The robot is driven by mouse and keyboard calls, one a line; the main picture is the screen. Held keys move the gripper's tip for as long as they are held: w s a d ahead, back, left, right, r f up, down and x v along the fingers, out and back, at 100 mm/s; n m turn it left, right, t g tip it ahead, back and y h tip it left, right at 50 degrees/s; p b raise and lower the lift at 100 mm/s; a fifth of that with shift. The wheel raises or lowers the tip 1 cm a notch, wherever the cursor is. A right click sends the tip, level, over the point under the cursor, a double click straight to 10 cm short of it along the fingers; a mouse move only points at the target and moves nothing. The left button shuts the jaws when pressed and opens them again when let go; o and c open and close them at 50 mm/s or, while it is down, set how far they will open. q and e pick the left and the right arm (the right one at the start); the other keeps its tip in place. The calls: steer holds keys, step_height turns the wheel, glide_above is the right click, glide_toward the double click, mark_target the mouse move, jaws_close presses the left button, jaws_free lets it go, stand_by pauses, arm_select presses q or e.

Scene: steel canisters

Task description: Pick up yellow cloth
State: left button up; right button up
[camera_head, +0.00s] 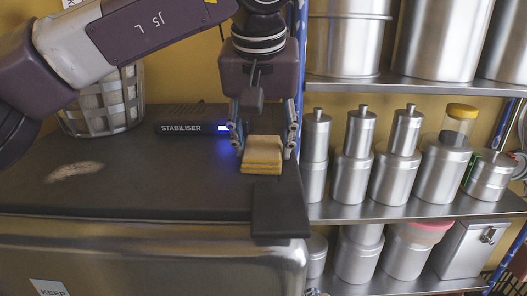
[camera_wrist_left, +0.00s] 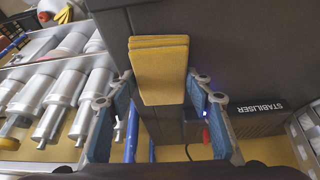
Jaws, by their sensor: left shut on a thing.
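The yellow cloth (camera_head: 262,158) is a folded, layered block near the right end of the dark countertop (camera_head: 130,182). My left gripper (camera_head: 264,136) points down over it, with one finger on each side, shut on the cloth. In the left wrist view the cloth (camera_wrist_left: 160,72) shows between the fingertips of my left gripper (camera_wrist_left: 158,92), with its folded layers at the top. I cannot tell whether the cloth still touches the countertop. My right gripper is not in view.
A black box marked STABILISER (camera_head: 185,128) stands left of the gripper. A metal basket (camera_head: 103,105) stands behind my arm. Shelves with steel canisters (camera_head: 355,165) are at the right. A dark flat piece (camera_head: 279,209) lies at the counter's front edge. The counter's middle is clear.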

arm_select(q)
steer(key=shift+r, duration=0.1)
steer(key=shift+r, duration=0.15)
step_height(320, 180, up, 9)
step_height(320, 180, up, 11)
steer(key=p, duration=0.5)
glide_above(264, 148)
